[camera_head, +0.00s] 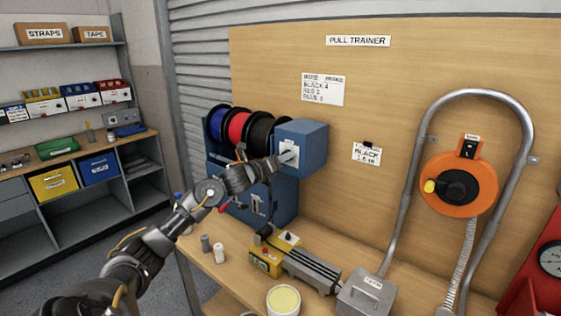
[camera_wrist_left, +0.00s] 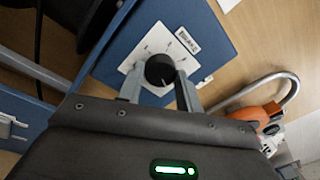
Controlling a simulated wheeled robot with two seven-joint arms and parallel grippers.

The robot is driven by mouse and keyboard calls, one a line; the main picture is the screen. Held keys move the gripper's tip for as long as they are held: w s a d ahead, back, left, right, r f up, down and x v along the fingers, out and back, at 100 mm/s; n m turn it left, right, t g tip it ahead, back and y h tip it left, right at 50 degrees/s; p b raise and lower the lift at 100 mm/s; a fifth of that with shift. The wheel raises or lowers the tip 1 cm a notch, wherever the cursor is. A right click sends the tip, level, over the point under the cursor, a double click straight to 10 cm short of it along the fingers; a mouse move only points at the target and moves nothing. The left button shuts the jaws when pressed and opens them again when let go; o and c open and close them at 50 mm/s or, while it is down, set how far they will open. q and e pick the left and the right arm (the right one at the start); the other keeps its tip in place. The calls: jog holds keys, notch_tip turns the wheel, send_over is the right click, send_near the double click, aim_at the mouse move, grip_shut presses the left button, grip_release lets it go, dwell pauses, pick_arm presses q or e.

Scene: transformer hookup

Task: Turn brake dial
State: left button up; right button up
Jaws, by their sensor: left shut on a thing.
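The brake dial (camera_wrist_left: 160,70) is a black knob on a white scale plate on the face of a blue box. In the left wrist view it sits between the two fingers of my left gripper (camera_wrist_left: 160,88), which is shut on it. In the head view my left gripper (camera_head: 279,161) reaches the white plate on the side of the blue box (camera_head: 303,135), and the dial itself is hidden there. My right gripper is not in view.
Blue, red and black reels (camera_head: 237,127) stand left of the box. A yellow device (camera_head: 266,260), a grey metal box (camera_head: 366,295) and a cup (camera_head: 283,300) stand on the bench below. An orange reel (camera_head: 459,184) hangs on the board at right.

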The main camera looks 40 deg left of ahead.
pick_arm(q)
jog(key=shift+n+b, duration=0.7)
jog(key=shift+n, duration=3.2)
jog(key=shift+n+t, duration=0.3)
jog(key=o, duration=1)
jog(key=shift+f, duration=0.1)
